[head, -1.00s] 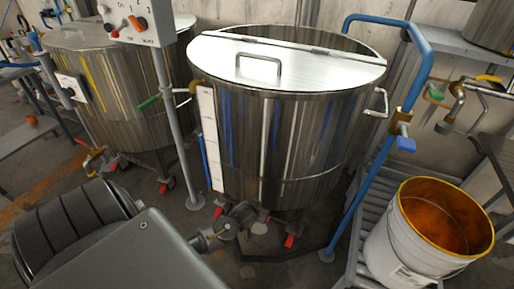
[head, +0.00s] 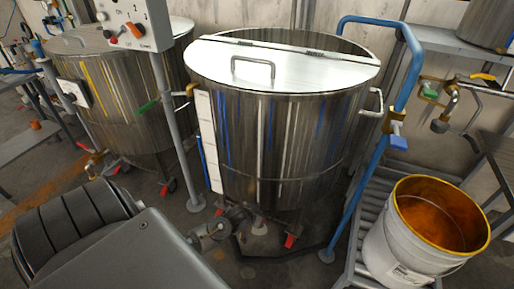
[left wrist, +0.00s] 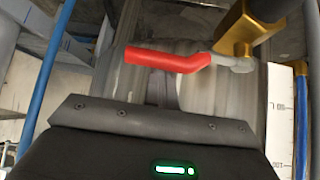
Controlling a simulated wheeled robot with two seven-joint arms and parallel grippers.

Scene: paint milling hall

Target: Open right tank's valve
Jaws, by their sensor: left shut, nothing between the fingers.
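The right tank (head: 285,150) is a steel drum with a hinged lid in the middle of the head view. A valve with a red lever (left wrist: 165,58) and a brass body (left wrist: 240,32) shows in the left wrist view, in front of the steel wall. The lever lies nearly level in that picture. My left gripper (left wrist: 155,120) is shut and empty, just below the lever in that picture; whether they touch I cannot tell. In the head view my left arm (head: 125,245) reaches toward the tank's base, where the valve is hard to make out. My right gripper is out of view.
A second tank (head: 120,85) stands at left. A grey post with a control panel (head: 133,24) rises between the tanks. A blue pipe frame (head: 375,155) and a bucket (head: 432,245) with orange contents, on a slatted rack, stand at right.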

